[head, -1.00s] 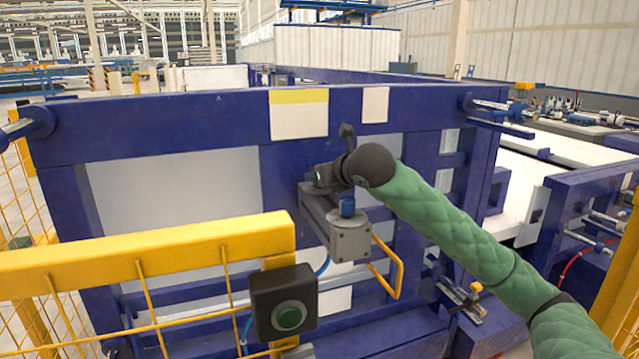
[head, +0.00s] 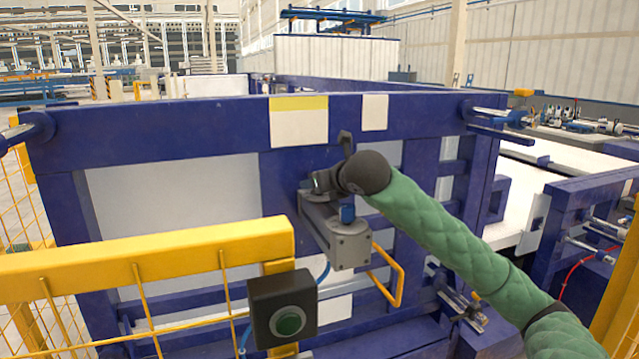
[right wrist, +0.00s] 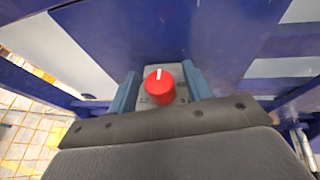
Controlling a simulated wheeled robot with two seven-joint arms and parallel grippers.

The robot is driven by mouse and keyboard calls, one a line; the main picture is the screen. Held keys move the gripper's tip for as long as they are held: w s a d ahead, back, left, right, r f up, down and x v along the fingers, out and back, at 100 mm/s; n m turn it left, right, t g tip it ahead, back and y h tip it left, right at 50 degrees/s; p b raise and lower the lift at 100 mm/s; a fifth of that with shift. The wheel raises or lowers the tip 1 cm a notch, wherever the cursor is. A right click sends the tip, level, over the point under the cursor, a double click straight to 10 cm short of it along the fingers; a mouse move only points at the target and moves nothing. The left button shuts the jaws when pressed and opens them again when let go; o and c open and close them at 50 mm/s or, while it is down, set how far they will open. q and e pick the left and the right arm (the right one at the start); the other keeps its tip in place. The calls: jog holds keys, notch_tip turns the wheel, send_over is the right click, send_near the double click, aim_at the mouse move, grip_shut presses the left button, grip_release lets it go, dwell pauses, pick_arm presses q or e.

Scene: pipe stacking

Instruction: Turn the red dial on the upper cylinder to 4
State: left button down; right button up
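The red dial (right wrist: 159,87) shows in the right wrist view, with a white mark on its top pointing to the upper edge of the picture. It sits on a grey plate; its printed numbers are too small to read. My right gripper (right wrist: 162,80) is open, its two blue-grey fingers on either side of the dial with gaps. In the head view my right gripper (head: 316,184) is at the rear top of the grey upper cylinder (head: 335,228), mostly hidden by my wrist, and the dial is hidden there. My left gripper is out of view.
A blue frame (head: 200,115) with pale panels stands behind. A yellow rail (head: 150,250) and a black box with a green button (head: 288,318) are in front at the left. A yellow bent handle (head: 398,280) is right of the cylinder.

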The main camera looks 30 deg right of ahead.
jog(key=shift+s+r, duration=0.15)
jog(key=shift+s, duration=0.2)
jog(key=b+v, duration=0.1)
jog(key=v, duration=0.4)
jog(key=shift+s+r, duration=0.15)
jog(key=shift+s, duration=0.25)
jog(key=shift+s+a+r+b, duration=0.1)
jog(key=shift+s+r+b, duration=0.2)
jog(key=shift+s, duration=0.25)
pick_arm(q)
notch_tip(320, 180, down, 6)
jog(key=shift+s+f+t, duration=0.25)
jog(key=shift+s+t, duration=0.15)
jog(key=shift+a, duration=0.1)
